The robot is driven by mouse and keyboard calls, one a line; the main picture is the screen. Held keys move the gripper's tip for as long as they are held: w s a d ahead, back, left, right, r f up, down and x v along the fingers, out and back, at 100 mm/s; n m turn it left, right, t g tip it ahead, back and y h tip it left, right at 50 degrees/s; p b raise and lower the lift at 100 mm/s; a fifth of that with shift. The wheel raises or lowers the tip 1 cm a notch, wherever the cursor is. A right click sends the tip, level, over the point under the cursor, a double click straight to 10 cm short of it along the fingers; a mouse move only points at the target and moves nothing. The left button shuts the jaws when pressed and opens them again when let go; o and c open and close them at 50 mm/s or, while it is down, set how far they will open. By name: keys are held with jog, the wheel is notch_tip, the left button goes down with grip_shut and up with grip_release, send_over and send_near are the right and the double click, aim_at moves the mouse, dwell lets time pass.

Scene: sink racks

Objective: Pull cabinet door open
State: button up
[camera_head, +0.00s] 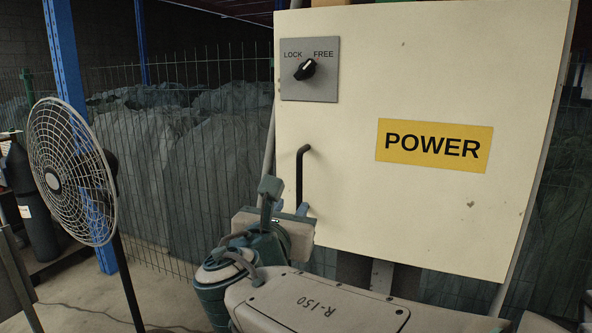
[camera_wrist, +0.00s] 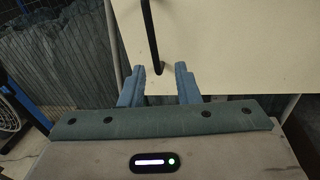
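The cream cabinet door (camera_head: 400,60) fills the right of the head view and looks shut. Its black bar handle (camera_head: 300,178) stands near the left edge. The black knob (camera_head: 305,69) on a grey plate has its white mark towards FREE. My gripper (camera_head: 285,198) is at the lower end of the handle. In the wrist view my gripper (camera_wrist: 159,70) is open, and the handle's lower end (camera_wrist: 153,40) appears between the fingertips with gaps on both sides. I cannot tell whether either finger touches it.
A standing fan (camera_head: 70,170) is at the left, before a blue post (camera_head: 66,50). A wire fence (camera_head: 180,130) with grey covered heaps runs behind. A yellow POWER label (camera_head: 433,146) is on the door. Some concrete floor at lower left is clear.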

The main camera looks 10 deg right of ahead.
aim_at(299, 177)
jog(key=shift+n+t, duration=0.4)
jog(key=shift+n, duration=0.1)
jog(key=p+x, duration=0.1)
jog(key=x, duration=0.8)
jog(key=a+r+p+x, duration=0.1)
jog(key=x, duration=0.3)
jog(key=shift+w+d+r+p, duration=0.15)
jog(key=shift+w+p, duration=0.15)
jog(key=shift+w, duration=0.2)
grip_shut()
